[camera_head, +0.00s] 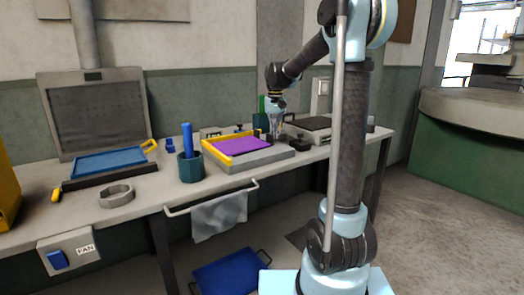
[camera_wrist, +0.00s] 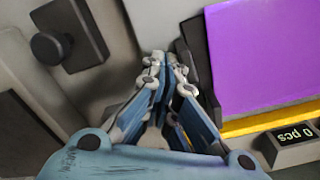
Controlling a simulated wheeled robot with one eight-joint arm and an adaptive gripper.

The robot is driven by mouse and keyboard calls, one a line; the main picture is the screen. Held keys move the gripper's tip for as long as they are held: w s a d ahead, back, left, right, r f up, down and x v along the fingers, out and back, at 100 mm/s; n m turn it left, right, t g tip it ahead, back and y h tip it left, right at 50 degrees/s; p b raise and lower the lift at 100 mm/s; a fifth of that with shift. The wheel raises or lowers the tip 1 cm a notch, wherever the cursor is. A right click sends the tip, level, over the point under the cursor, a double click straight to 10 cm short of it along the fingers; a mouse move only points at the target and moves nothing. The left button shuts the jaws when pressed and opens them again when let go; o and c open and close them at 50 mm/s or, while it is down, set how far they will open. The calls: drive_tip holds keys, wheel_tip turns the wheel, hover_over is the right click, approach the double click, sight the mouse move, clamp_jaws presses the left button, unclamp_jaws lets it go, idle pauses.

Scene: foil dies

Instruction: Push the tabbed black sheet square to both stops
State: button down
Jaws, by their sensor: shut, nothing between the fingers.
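A purple sheet (camera_head: 240,146) lies on a grey plate (camera_head: 258,160) with yellow stop bars (camera_head: 216,154) along its left and back edges. The purple sheet also fills the upper right of the wrist view (camera_wrist: 265,55). A black strip (camera_wrist: 198,50) shows along its edge on the gripper side; I cannot tell whether it is a tab or part of a black sheet beneath. My gripper (camera_head: 275,138) points down just beyond the plate's right back side. In the wrist view its fingertips (camera_wrist: 166,62) are together and empty, beside the black strip. Contact cannot be told.
A dark block with a round knob (camera_wrist: 50,48) is close to my gripper. A "0 pcs" display (camera_wrist: 295,134) stands by the yellow bar. A dark-topped grey unit (camera_head: 313,124) is to the right; a cup of blue handles (camera_head: 190,165) and a grey ring (camera_head: 116,196) are left.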

sight(268, 134)
drive_tip(key=shift+s+a, duration=0.15)
drive_tip(key=shift+a, duration=0.1)
drive_tip(key=shift+s+a, duration=0.2)
drive_tip(key=shift+a, duration=0.1)
drive_tip(key=shift+s+a, duration=0.2)
drive_tip(key=shift+a, duration=0.05)
drive_tip(key=shift+s+a, duration=0.4)
drive_tip(key=shift+a, duration=0.2)
drive_tip(key=shift+s+a, duration=0.15)
drive_tip(key=shift+a, duration=0.05)
drive_tip(key=shift+d, duration=0.15)
drive_tip(key=shift+w+d, duration=0.4)
wheel_tip(268, 134, up, 8)
idle(0.8)
